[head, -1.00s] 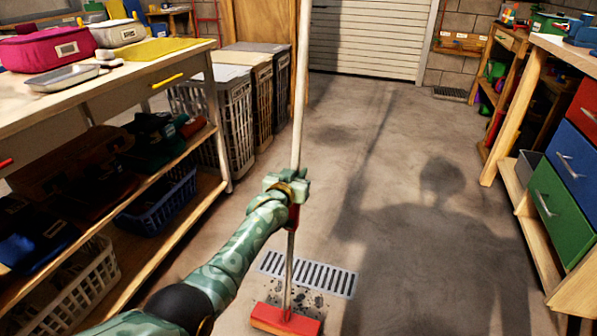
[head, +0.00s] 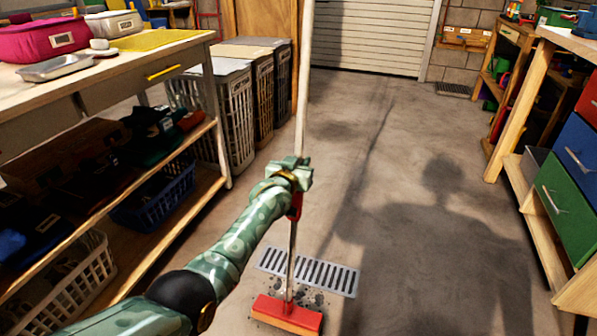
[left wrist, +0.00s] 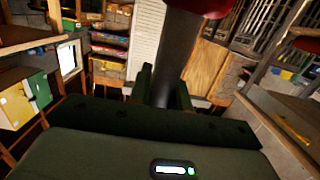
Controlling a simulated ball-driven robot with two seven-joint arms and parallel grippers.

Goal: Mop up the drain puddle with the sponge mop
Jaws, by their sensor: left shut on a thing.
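The sponge mop has a long pale handle (head: 304,90) and a red and orange head (head: 287,314). My left gripper (head: 295,175) is shut on the handle just above its red part, and the mop stands nearly upright. The handle also shows in the left wrist view (left wrist: 180,55), between the fingers. The mop head is down at the floor in front of the grey drain grate (head: 308,272). Dark wet spots of the puddle (head: 318,299) show around the head and at the grate's near edge; the head hides part of them. My right gripper is not in view.
A workbench (head: 120,75) with bins on top and baskets below stands on the left. Several laundry hampers (head: 232,110) stand behind it. A bench with coloured drawers (head: 568,190) stands on the right. The floor between is clear.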

